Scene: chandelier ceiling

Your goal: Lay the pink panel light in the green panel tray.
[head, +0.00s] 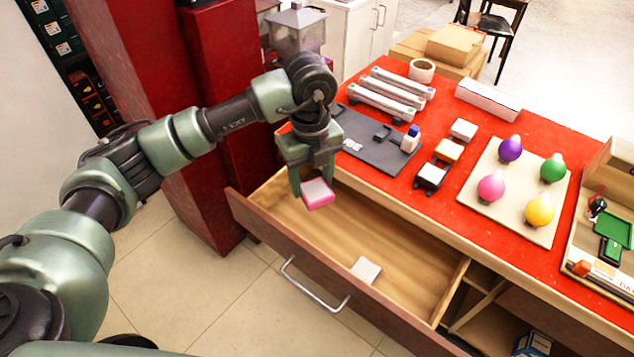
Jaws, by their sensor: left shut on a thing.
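The pink panel light (319,199), a small square with a white face and pink rim, is held in my left gripper (315,187). The gripper is shut on it, above the open wooden drawer (395,252). A green tray-like piece (613,228) lies in the wooden box at the far right, with a smaller dark green piece (611,251) beside it. I cannot tell for sure which is the green panel tray. Both are well to the right of the gripper. My right gripper is not in view.
A white square (366,269) lies in the drawer. On the red counter (480,207) are a grey mat (372,152), several small white-topped blocks (448,150), and a board (511,216) with coloured bulbs. The wooden box (587,219) has raised walls.

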